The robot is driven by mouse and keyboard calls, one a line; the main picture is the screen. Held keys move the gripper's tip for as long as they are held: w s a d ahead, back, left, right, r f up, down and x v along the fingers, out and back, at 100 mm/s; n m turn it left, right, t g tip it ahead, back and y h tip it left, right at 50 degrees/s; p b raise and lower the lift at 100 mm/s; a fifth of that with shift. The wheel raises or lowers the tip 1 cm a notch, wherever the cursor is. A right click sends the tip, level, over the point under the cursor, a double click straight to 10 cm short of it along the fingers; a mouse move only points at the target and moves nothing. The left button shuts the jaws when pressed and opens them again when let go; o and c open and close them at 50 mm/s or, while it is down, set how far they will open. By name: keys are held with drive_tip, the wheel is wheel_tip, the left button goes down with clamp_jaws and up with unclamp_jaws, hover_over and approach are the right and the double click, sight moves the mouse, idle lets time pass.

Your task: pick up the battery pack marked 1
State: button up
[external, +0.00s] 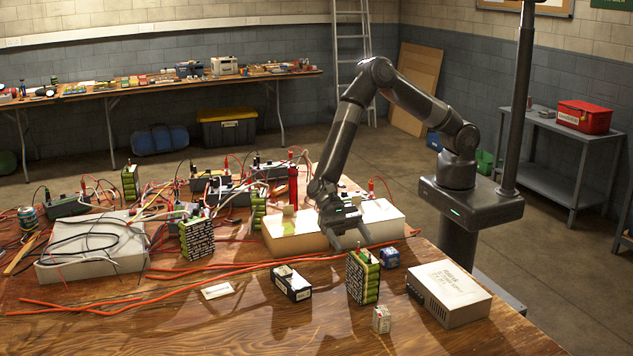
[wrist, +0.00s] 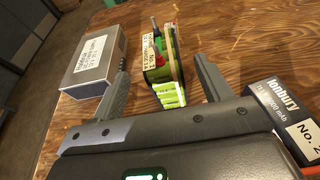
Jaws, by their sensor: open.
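A green battery pack (external: 363,278) with a dark printed side and a red terminal on top stands upright near the front of the wooden table. In the wrist view, a green pack (wrist: 170,90) with a white label shows between my fingers; the number on its label is too small to read surely. My gripper (external: 350,240) is open and empty, above and behind the front pack in the external view. In the wrist view, my gripper's fingers (wrist: 161,70) lie apart to either side of the pack, not closed on it.
A black box (external: 290,283), labelled No. 2 in the wrist view (wrist: 285,110), lies left of the pack. A pale power supply (external: 455,288) is to its right. A small white box (external: 381,319) and blue item (external: 389,257) stand close by. Red cables (external: 200,268) cross the table's left.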

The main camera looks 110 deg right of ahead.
sight(359, 252)
drive_tip(key=x, duration=0.7)
drive_tip(key=shift+a+f, duration=0.1)
drive_tip(key=shift+a, duration=0.2)
clamp_jaws()
idle(0.4)
drive_tip(key=shift+w, duration=0.1)
idle(0.4)
